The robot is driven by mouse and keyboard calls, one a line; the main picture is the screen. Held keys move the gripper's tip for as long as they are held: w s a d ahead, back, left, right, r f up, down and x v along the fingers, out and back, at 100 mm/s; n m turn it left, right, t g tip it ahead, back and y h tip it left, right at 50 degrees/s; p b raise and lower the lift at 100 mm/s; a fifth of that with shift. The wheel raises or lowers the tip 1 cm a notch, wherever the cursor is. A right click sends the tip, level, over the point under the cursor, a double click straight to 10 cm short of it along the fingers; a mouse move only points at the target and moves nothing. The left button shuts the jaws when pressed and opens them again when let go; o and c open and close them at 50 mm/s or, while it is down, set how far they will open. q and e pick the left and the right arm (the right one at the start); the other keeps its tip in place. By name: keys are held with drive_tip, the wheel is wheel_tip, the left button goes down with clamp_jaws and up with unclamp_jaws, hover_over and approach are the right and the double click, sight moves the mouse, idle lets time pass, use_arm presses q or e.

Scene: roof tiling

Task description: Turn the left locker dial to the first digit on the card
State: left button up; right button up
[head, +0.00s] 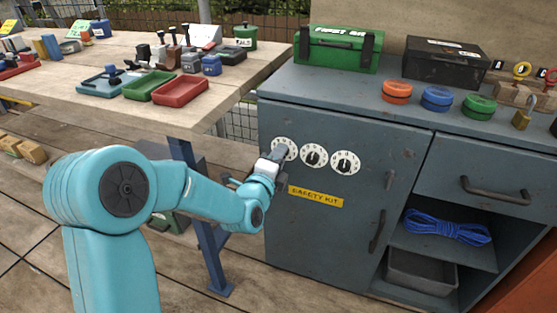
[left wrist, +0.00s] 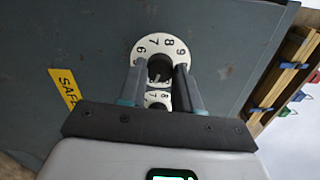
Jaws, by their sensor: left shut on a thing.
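The left dial (head: 290,143) is a white numbered disc with a dark knob, on the grey locker door (head: 340,215). It also shows in the left wrist view (left wrist: 172,46), where the digits 6, 7, 8 and 9 are readable. My left gripper (head: 279,155) is at this dial, with its two fingers (left wrist: 160,78) on either side of the dark knob and shut on it. The gripper hides part of the dial. The middle dial (head: 314,156) and right dial (head: 345,163) are free. I cannot make out a card with digits. My right gripper is not in view.
A yellow "SAFETY KIT" label (head: 315,197) is below the dials. A door handle (head: 377,231) stands to their right. A wooden table (head: 255,72) with trays and tools is at the left. A green first aid box (head: 338,49) stands on the cabinet top.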

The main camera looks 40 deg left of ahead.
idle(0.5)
use_arm(q)
drive_tip(key=o, duration=1)
drive_tip(key=shift+o, duration=0.2)
drive_tip(key=shift+s, duration=0.1)
